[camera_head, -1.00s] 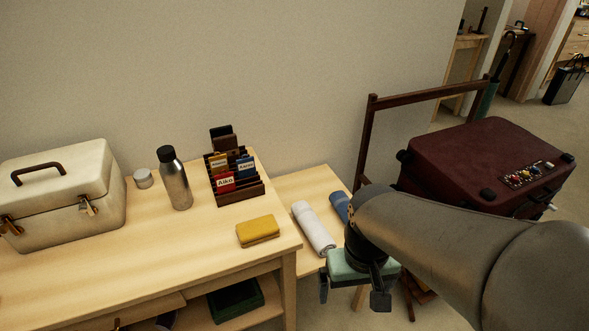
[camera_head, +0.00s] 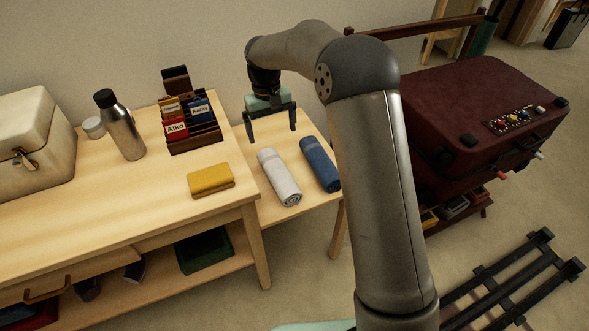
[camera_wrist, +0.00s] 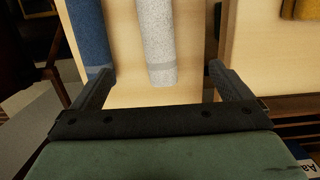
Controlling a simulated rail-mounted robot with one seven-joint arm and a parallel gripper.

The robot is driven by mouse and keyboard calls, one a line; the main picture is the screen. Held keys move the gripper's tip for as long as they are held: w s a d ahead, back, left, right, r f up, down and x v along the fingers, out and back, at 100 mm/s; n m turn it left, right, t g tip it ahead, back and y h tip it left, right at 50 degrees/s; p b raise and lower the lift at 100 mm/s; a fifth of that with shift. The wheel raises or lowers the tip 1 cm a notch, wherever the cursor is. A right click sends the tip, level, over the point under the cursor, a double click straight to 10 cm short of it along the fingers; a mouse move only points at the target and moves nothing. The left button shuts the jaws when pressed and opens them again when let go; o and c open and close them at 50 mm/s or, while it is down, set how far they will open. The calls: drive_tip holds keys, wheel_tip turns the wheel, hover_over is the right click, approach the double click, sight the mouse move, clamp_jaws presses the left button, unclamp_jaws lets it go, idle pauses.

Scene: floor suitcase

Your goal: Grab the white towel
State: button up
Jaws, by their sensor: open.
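The white towel (camera_head: 279,177) is rolled up and lies on the low light-wood side table (camera_head: 303,199). A rolled blue towel (camera_head: 320,163) lies to its right in the head view. My gripper (camera_head: 272,138) is open and empty, above the far part of the side table, beyond the towel's far end. In the wrist view, the white towel (camera_wrist: 157,38) lies ahead of and between the spread fingers of my gripper (camera_wrist: 160,78), with its grey-banded end nearest. The blue towel (camera_wrist: 90,38) is near the left finger there.
A dark red suitcase (camera_head: 485,110) stands at right. A black slatted rack (camera_head: 510,285) is on the floor.

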sight(277, 168)
drive_tip(key=f, duration=0.4)
drive_tip(key=f+b, duration=0.1)
drive_tip(key=f, duration=0.9)
drive_tip(key=shift+w, duration=0.25)
drive_tip(key=f, duration=0.2)
drive_tip(key=s+f+b, duration=0.1)
drive_tip(key=f, duration=0.1)
drive_tip(key=shift+s+d+f, duration=0.1)
drive_tip(key=shift+d, duration=0.3)
drive_tip(key=shift+f, duration=0.4)
drive_tip(key=c, duration=1.1)
